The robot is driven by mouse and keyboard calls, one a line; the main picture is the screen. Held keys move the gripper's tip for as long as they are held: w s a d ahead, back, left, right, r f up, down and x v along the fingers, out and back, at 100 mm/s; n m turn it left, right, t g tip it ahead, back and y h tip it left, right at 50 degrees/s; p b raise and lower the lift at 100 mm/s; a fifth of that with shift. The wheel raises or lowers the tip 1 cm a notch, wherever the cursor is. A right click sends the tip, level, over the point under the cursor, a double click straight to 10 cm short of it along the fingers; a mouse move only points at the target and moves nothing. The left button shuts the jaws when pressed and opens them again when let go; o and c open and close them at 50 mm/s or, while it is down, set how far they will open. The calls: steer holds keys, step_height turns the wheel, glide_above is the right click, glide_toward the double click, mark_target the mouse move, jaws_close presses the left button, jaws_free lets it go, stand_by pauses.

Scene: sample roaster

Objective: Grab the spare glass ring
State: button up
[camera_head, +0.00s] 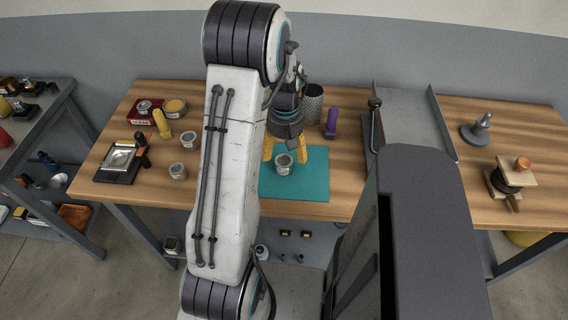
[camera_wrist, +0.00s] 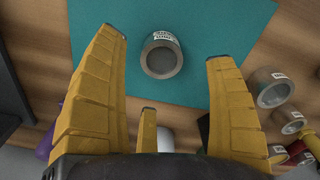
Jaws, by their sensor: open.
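A grey ring-like cup with a white label (camera_head: 283,167) stands on the teal mat (camera_head: 310,185); the wrist view shows its round opening (camera_wrist: 162,56). Two similar ones, a rear one (camera_head: 189,141) and a front one (camera_head: 178,171), stand on the bare wood to the left. They also show at the right of the wrist view, one larger (camera_wrist: 270,90) and one smaller (camera_wrist: 284,118). The labels are too small to read, so I cannot tell which is the spare glass ring. My gripper (camera_head: 285,148) is open and empty, its yellow fingers (camera_wrist: 166,62) spread around the view of the mat's cup, apparently not touching it.
A red tray (camera_head: 146,120) with round items, a yellow object (camera_head: 161,124) and a black device (camera_head: 120,163) are at the table's left. A mesh cup (camera_head: 312,104) and a purple object (camera_head: 332,123) stand behind the mat. A grey metal tray (camera_head: 415,110) is to the right.

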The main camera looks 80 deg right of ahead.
mark_target(284, 160)
steer(key=shift+w+d+f+p, duration=0.1)
steer(key=shift+f+p, duration=0.1)
steer(key=shift+f, duration=1.1)
steer(key=shift+w+d+f+p, duration=0.1)
steer(key=shift+f+p, duration=0.1)
steer(key=shift+f, duration=1.1)
steer(key=c, duration=1.3)
steer(key=shift+r, duration=0.15)
